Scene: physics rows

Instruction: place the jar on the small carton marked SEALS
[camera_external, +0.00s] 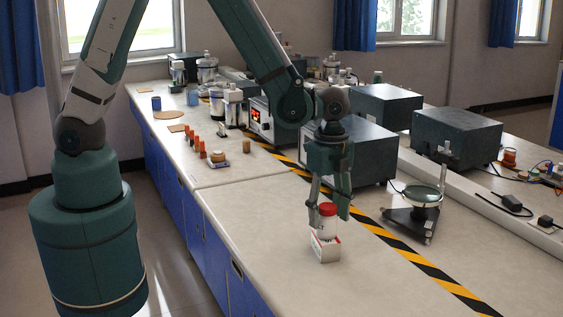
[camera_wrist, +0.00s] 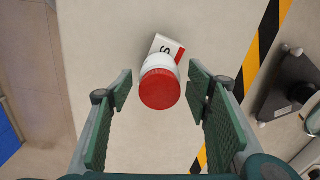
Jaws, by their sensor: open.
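The jar, white with a red lid (camera_external: 327,209), appears to stand upright on the small white-and-red carton (camera_external: 326,250) on the bench. In the wrist view the red lid (camera_wrist: 160,89) covers much of the carton (camera_wrist: 168,45), whose top shows part of its lettering. My gripper (camera_external: 329,217) is open, pointing down with its fingers on either side of the jar. In the wrist view my gripper (camera_wrist: 160,92) shows a gap between each finger and the lid. The contact between jar and carton is partly hidden.
A black-based stand with a round dish (camera_external: 422,196) is to the right, past the yellow-black striped tape (camera_external: 420,262). A grey box (camera_external: 350,152) stands behind my gripper. Several small orange-brown items (camera_external: 197,145) are at the left. The front bench is clear.

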